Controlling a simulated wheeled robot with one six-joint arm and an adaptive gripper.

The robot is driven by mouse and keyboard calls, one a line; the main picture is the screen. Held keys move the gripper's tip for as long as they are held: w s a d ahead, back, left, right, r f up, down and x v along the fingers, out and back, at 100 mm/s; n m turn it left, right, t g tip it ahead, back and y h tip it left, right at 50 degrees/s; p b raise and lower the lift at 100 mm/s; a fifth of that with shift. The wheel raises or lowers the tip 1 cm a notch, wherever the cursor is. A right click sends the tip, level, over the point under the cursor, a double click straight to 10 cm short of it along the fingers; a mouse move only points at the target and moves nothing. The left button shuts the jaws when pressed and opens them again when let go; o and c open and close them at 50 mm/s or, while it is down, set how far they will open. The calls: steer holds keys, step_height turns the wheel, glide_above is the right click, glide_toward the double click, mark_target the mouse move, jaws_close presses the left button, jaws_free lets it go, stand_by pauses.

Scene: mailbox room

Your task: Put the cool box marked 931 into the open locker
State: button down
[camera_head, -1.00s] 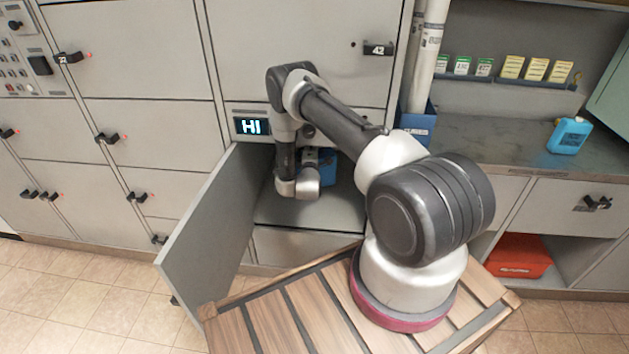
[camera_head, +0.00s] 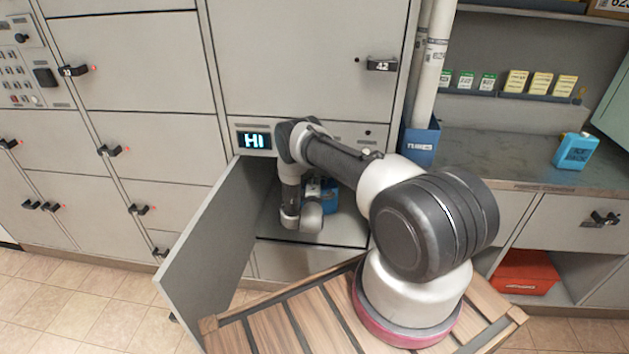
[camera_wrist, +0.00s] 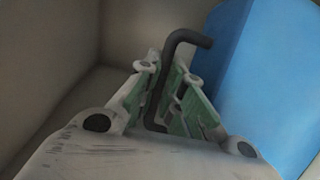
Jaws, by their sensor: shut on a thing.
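A blue cool box (camera_head: 328,195) is inside the open locker (camera_head: 345,230), mostly hidden behind my arm in the head view. Its marking cannot be read. In the wrist view its plain blue side (camera_wrist: 270,85) fills the right, and a dark bent handle (camera_wrist: 188,37) rises between my fingers. My gripper (camera_wrist: 168,85), with green pads, is shut on this handle. The fingers are hidden in the head view. The box appears low in the compartment; whether it rests on the floor cannot be told. The locker door (camera_head: 215,255) stands wide open to the left.
Grey compartment walls (camera_wrist: 50,60) are close around the gripper. At right are a counter (camera_head: 500,165) with a blue jug (camera_head: 575,151), and a red box (camera_head: 525,272) on a low shelf.

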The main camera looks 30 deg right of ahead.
steer(key=c, duration=1.5)
jaws_free()
steer(key=shift+f, duration=0.1)
steer(key=shift+c, duration=0.2)
steer(key=shift+r, duration=0.2)
steer(key=v, duration=1.2)
steer(key=shift+a, duration=0.1)
